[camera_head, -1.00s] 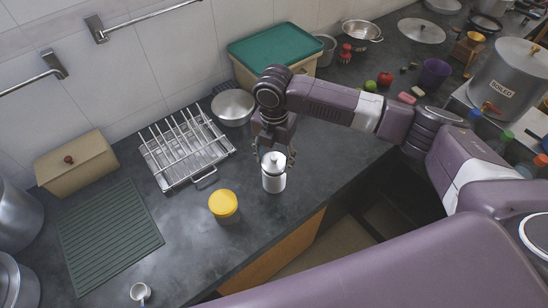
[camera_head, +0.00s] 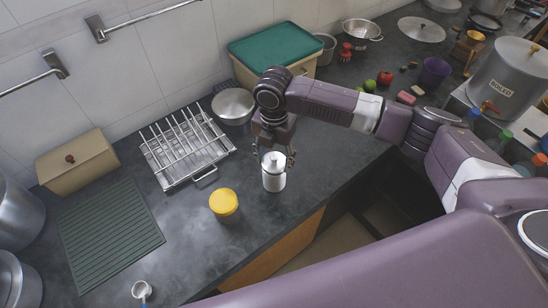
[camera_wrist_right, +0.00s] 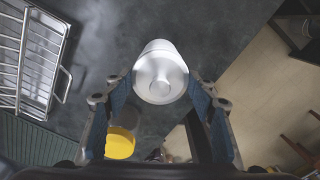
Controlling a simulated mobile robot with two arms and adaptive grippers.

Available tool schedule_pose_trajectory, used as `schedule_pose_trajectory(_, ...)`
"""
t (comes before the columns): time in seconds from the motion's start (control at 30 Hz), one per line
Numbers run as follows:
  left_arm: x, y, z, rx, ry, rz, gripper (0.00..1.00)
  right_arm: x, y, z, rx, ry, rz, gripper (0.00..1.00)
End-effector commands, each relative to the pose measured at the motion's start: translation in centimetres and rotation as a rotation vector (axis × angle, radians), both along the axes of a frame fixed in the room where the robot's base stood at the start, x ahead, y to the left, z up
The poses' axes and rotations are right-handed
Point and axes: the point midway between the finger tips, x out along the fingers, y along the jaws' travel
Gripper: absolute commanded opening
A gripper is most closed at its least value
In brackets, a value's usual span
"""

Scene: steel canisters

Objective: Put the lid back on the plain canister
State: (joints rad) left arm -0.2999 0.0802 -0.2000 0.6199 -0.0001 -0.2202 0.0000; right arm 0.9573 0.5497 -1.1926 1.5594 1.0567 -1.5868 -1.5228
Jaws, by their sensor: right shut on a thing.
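The plain canister (camera_head: 274,183) is a small pale cylinder standing upright on the dark counter near its front edge. Its round white lid (camera_head: 273,160) with a central knob is directly over the mouth. The lid also fills the top middle of the right wrist view (camera_wrist_right: 160,78). My right gripper (camera_head: 274,154) points down from above and is shut on the lid, with a finger on each side. I cannot tell whether the lid sits fully on the rim or slightly above it. My left gripper is not in clear view.
A yellow-lidded jar (camera_head: 223,202) stands left of the canister. The counter around the canister is clear.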

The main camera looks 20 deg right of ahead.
Motion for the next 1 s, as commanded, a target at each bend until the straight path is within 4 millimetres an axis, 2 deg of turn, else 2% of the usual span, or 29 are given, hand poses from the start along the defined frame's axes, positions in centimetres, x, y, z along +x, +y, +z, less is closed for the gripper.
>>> schedule_pose_trajectory(1.0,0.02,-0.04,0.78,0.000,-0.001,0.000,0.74,0.03,-0.03,-0.05,0.000,0.000,0.000,0.34)
